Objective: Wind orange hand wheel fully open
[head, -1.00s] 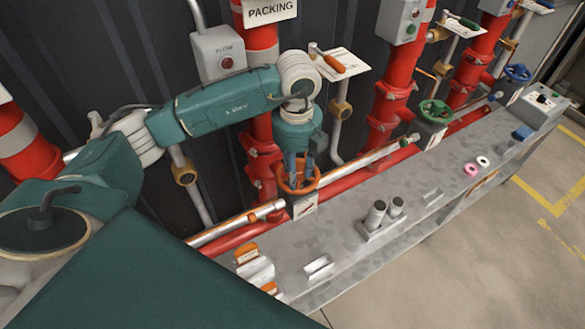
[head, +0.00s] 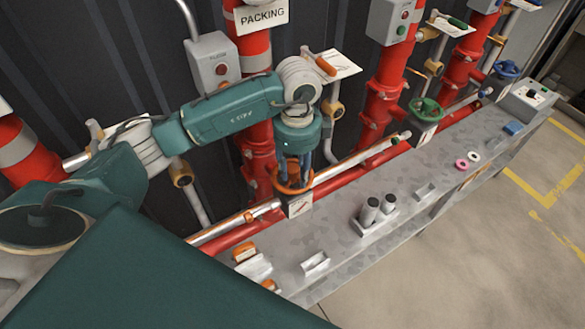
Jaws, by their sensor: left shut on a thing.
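The orange hand wheel (head: 294,189) sits on its valve at the back edge of the grey bench, left of the picture's middle. A small white card with a red mark (head: 299,205) is in front of it. My left gripper (head: 293,180) points down onto the wheel from above, its fingers shut on it. The fingers and the wrist hide part of the wheel's far rim and hub. My right gripper is not in view.
A green hand wheel (head: 427,110) and a blue one (head: 507,69) stand farther right. An orange-handled lever (head: 326,66) is close to my left wrist. The bench (head: 345,262) holds two grey cylinders (head: 377,208) and rings. Red pipes stand behind.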

